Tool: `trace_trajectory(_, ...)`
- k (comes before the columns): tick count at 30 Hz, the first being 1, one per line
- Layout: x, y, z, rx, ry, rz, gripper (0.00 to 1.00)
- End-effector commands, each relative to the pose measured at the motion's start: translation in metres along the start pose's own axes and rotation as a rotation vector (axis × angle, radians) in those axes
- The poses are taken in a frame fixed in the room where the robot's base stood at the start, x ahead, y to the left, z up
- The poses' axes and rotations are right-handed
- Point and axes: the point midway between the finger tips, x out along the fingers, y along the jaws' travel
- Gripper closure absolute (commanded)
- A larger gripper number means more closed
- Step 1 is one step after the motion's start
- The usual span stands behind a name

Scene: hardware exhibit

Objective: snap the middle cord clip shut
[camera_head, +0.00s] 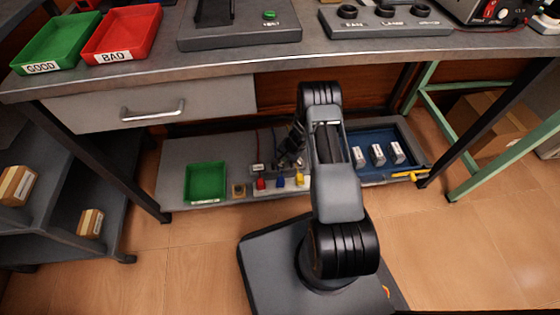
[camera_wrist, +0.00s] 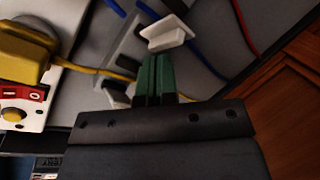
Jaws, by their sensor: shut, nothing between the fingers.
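White cord clips sit along a grey strip in the wrist view. The middle cord clip (camera_wrist: 168,33) appears as a white piece with a broad flap just beyond my fingertips. I cannot tell whether its flap is fully down, or whether my fingers touch it. Another white clip (camera_wrist: 118,95) shows partly beside my fingers, and a third (camera_wrist: 176,5) is cut by the top edge. My gripper (camera_wrist: 155,58) has its green fingers together and empty. In the head view my gripper (camera_head: 291,150) is low over the shelf under the bench, partly hidden by my arm.
Yellow (camera_wrist: 100,68), blue (camera_wrist: 205,60) and red (camera_wrist: 243,28) cords run near the clips. A yellow plug (camera_wrist: 25,50) stands close on the left. A green tray (camera_head: 206,182) and a blue tray (camera_head: 375,137) flank the work area; the bench top (camera_head: 240,62) overhangs it.

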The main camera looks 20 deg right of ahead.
Motion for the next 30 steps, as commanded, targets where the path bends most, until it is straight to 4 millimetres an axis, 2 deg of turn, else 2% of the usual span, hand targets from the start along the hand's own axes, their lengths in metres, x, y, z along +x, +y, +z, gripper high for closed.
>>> trace_trajectory(30, 0.0082, -0.0060, 0.0060, 0.000, 0.000, 0.000, 1.00)
